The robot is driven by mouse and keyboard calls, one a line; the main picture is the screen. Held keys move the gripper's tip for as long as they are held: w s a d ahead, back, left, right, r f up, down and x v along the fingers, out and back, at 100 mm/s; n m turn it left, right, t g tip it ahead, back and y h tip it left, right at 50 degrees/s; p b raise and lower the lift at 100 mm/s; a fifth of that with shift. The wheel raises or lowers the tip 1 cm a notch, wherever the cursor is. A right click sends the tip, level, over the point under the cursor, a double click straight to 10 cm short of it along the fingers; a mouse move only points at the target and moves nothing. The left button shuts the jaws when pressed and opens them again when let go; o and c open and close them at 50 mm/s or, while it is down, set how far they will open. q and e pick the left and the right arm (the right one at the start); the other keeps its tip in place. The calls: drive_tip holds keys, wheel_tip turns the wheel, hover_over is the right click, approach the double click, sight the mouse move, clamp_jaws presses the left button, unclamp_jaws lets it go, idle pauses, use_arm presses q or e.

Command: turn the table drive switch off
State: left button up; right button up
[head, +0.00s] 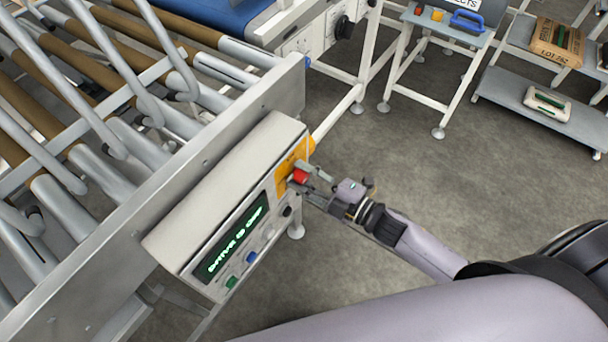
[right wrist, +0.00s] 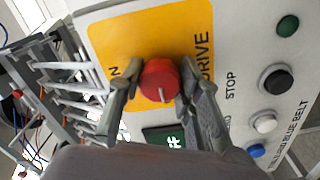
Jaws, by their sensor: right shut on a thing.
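The drive switch is a red rotary knob (head: 299,176) on a yellow plate (head: 286,172) at the right end of the grey control box. The right wrist view shows the knob (right wrist: 160,80) close up, with a pale mark toward its lower edge. "DRIVE" is printed to its right and an "N" shows to its left; the rest of that word is hidden. My right gripper (head: 304,177) is shut on the knob, with one finger on each side of it in the wrist view (right wrist: 159,74). My left gripper is not in view.
The control box (head: 218,195) carries a lit green display (head: 237,240) and several buttons, including green (head: 231,282) and blue (head: 251,257). A roller conveyor (head: 90,180) lies left. A small table (head: 432,25) and shelf (head: 550,108) stand at the back right. Open floor lies between.

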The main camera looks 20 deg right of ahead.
idle(0.3)
drive_tip(key=o, duration=1.1)
drive_tip(key=shift+o, duration=0.2)
drive_tip(key=v, duration=1.2)
